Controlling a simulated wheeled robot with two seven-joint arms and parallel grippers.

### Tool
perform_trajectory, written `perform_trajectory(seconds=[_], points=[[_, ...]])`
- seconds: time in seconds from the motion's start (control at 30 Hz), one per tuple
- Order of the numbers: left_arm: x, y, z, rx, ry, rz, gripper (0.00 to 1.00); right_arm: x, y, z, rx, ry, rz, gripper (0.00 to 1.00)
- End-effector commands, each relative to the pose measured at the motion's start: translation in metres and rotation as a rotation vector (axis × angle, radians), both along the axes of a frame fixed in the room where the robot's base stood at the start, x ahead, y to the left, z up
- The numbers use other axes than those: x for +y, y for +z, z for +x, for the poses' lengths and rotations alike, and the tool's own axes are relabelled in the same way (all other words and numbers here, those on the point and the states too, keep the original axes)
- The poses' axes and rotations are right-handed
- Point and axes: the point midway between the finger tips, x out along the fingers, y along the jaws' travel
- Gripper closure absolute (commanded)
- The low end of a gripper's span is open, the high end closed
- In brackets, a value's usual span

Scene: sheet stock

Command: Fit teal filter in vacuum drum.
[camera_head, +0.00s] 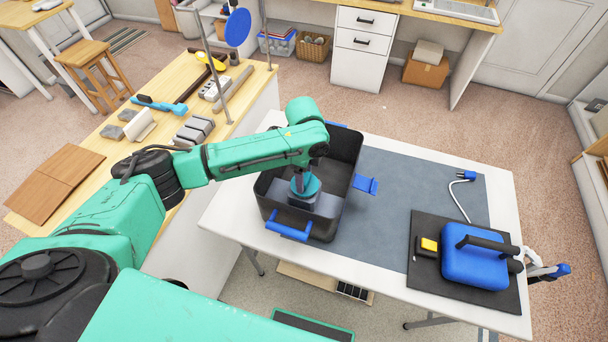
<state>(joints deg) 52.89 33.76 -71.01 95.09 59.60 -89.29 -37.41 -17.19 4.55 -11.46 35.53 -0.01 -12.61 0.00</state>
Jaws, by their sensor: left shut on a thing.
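The vacuum drum (267,197) is a black open-topped bin with blue latches, standing on the grey mat and white table in the middle of the head view. My left gripper (304,187) reaches down into the drum's opening from above and is shut on the teal filter (307,190). The filter sits inside the drum's walls, near the front. Its lower part and the drum floor around it are hard to make out, so I cannot tell whether it is seated. My right gripper is out of view.
A blue vacuum head (473,268) with a black handle and a yellow-black block (428,246) rest on a dark mat at the right. A white cord with a blue plug (462,178) lies behind them. A wooden bench (105,160) with tools stands left.

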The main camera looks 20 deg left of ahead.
Motion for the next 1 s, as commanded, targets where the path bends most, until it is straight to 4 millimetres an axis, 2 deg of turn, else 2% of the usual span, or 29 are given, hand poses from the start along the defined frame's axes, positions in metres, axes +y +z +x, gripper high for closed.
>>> perform_trajectory(seconds=[0.27, 0.67, 1.0], points=[[0.000, -0.001, 0.000, 0.000, 0.000, 0.000, 1.00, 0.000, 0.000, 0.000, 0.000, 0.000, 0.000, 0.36], [0.001, -0.012, 0.000, 0.002, 0.000, 0.000, 1.00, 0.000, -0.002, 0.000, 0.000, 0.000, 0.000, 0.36], [0.000, -0.013, 0.000, 0.000, 0.000, 0.000, 1.00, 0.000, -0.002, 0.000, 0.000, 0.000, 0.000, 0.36]])
